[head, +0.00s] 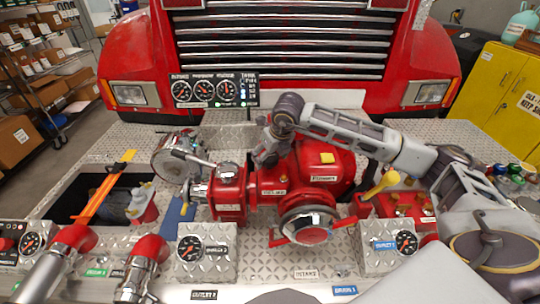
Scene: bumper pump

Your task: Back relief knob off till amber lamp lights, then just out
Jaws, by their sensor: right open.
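The red pump body (322,165) sits on the diamond-plate bumper, with a small label, too small to read surely, on its red neck (272,188). My right gripper (265,156) reaches in from the right over this neck, its fingers pointing down. It is open, and I see nothing held in it. The relief knob cannot be made out for sure; the gripper may be covering it. The black gauge panel (215,90) stands behind the pump with three dials and a column of small lamps (243,90) at its right. I see no clearly lit amber lamp. My left gripper is out of view.
A yellow-handled lever (382,182) stands right of the pump. A silver-capped round fitting (305,222) projects in front. A chrome-and-red outlet (146,262) and gauge boxes (207,252) stand nearer. An open well (92,196) with an orange bar lies left. The truck grille (285,40) bounds the back.

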